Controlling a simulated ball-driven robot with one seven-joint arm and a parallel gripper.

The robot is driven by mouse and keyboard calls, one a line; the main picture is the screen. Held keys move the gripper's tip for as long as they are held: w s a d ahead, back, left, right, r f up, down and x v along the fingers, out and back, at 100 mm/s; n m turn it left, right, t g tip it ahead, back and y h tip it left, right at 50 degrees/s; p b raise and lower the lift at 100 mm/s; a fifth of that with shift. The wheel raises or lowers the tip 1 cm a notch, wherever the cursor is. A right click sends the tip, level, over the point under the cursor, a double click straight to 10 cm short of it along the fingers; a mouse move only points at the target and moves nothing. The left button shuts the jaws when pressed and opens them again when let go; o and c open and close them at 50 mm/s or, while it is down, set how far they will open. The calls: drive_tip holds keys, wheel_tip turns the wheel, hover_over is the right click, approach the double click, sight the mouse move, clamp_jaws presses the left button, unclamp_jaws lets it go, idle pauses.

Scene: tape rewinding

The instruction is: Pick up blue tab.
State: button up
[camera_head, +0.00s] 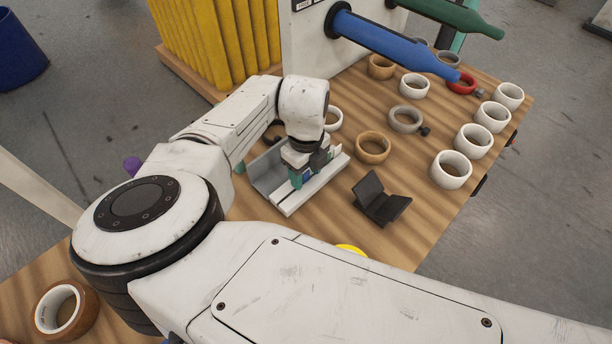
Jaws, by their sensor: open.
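My gripper (305,168) points down over the pale metal holder (287,205) near the middle of the table. Its jaws are open, with the fingertips low over the holder. Small blue and teal patches show at and just below the fingers. I cannot tell whether one of them is the blue tab, or whether the tab lies between the jaws. My wrist and arm hide part of the holder.
The wooden table (330,222) carries a black angled stand (380,200) right of the holder. Several tape rolls, such as the tan roll (373,148) and white roll (450,170), stand beyond. A blue spindle (395,44) juts over the table from the white machine panel (310,45).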

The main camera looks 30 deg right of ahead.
clamp_jaws()
idle(0.4)
drive_tip(key=shift+r, duration=0.1)
